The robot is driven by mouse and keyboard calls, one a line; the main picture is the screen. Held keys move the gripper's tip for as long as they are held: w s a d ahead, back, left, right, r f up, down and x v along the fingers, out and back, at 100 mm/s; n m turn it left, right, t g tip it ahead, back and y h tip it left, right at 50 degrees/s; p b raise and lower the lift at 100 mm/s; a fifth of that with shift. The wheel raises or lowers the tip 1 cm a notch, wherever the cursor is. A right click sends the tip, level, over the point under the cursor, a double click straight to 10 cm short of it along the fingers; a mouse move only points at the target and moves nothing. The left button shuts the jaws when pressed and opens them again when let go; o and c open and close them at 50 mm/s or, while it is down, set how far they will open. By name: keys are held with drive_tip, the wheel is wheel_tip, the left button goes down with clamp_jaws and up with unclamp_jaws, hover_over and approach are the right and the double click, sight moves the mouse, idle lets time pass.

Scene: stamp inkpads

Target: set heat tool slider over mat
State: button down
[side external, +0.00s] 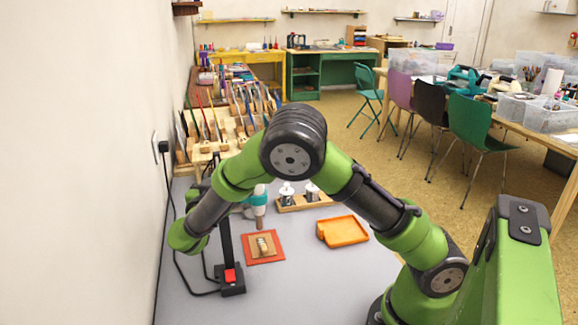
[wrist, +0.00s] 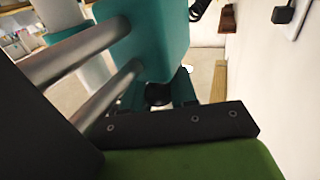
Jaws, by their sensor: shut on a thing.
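The orange-red mat (side external: 250,258) lies flat on the grey table with a wooden piece (side external: 263,244) on it. The teal and white heat tool (side external: 259,203) hangs upright at the mat's far edge in the side view; whether it is directly over the mat is unclear. In the wrist view, its teal slider block (wrist: 155,38) sits on two metal rods (wrist: 75,52). My gripper (wrist: 158,94) is shut on what looks like a small black knob below the block. In the side view my arm hides the fingers and most of the slider.
A black post (side external: 227,245) on a base with a red switch (side external: 231,275) stands left of the mat, its cable trailing left. An orange tray (side external: 343,231) is to the right. A wooden rack with white-topped stampers (side external: 305,203) stands behind. The front table is clear.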

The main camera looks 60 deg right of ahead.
drive_tip(key=shift+s+a+r, duration=0.15)
drive_tip(key=shift+s+a, duration=0.35)
drive_tip(key=shift+a, duration=0.05)
drive_tip(key=shift+s+a+r, duration=0.15)
drive_tip(key=shift+s+a, duration=0.3)
drive_tip(key=shift+a, duration=0.05)
drive_tip(key=c, duration=1)
unclamp_jaws()
drive_tip(key=shift+o, duration=0.2)
drive_tip(key=shift+f, duration=0.15)
drive_tip(key=v, duration=1.7)
